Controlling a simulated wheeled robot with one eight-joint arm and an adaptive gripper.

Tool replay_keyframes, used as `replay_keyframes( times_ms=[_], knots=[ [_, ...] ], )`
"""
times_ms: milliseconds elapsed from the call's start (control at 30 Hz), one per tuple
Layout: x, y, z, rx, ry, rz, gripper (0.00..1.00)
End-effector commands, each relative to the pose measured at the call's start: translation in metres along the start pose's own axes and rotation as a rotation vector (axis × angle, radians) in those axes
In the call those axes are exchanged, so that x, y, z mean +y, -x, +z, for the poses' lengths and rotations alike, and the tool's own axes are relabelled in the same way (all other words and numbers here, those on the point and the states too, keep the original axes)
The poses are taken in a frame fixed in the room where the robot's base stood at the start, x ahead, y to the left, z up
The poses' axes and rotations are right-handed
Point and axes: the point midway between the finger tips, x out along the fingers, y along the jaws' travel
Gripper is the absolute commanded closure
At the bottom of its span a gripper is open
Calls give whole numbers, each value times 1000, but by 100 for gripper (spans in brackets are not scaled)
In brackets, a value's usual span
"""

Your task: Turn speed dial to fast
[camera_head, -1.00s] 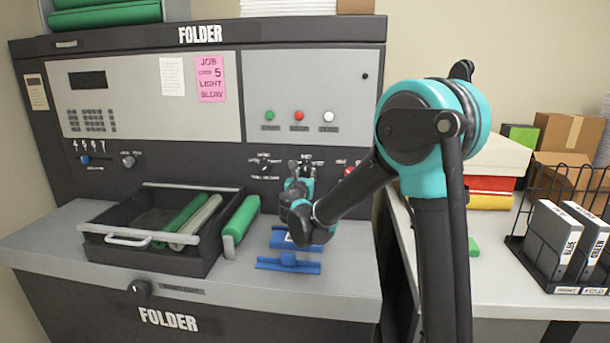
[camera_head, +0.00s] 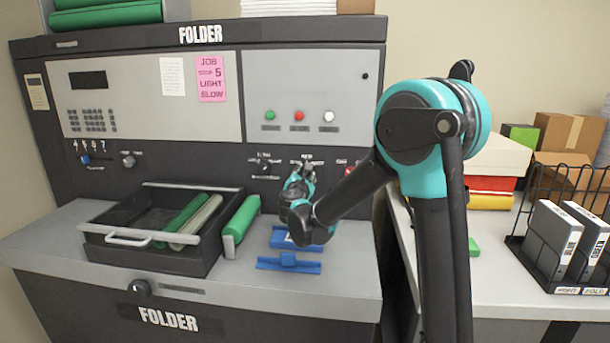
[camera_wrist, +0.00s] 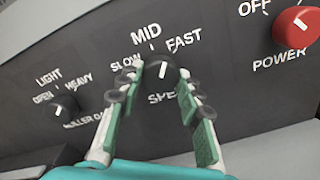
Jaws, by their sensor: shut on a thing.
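The speed dial (camera_wrist: 160,76) is a black knob with a white pointer line, in the wrist view. SLOW, MID and FAST are printed in an arc above it, with a partly hidden SPEED label below. Its pointer leans right of MID, toward the FAST side; I cannot tell if it lines up exactly with the FAST tick. My gripper (camera_wrist: 160,80) is shut on the dial, with one green-padded finger on each side. In the head view my gripper (camera_head: 304,170) is at the folder's lower panel, and its fingers hide the dial.
A red power knob (camera_wrist: 296,25) is right of the dial, and a roller gap knob (camera_wrist: 65,106) is to the left. Below my gripper are blue parts (camera_head: 289,262) on the ledge. A black tray (camera_head: 150,255) and a green roller (camera_head: 241,222) lie to the left.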

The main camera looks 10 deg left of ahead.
Motion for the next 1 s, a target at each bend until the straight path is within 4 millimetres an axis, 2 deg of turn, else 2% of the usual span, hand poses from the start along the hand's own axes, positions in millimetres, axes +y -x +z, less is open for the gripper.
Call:
replay_keyframes(
  times_ms=[200,500,1000],
  knots=[
    [0,0,0,0,-190,-1,93],
    [0,0,0,0,-380,-1,93],
    [0,0,0,0,-478,-1,93]
  ],
)
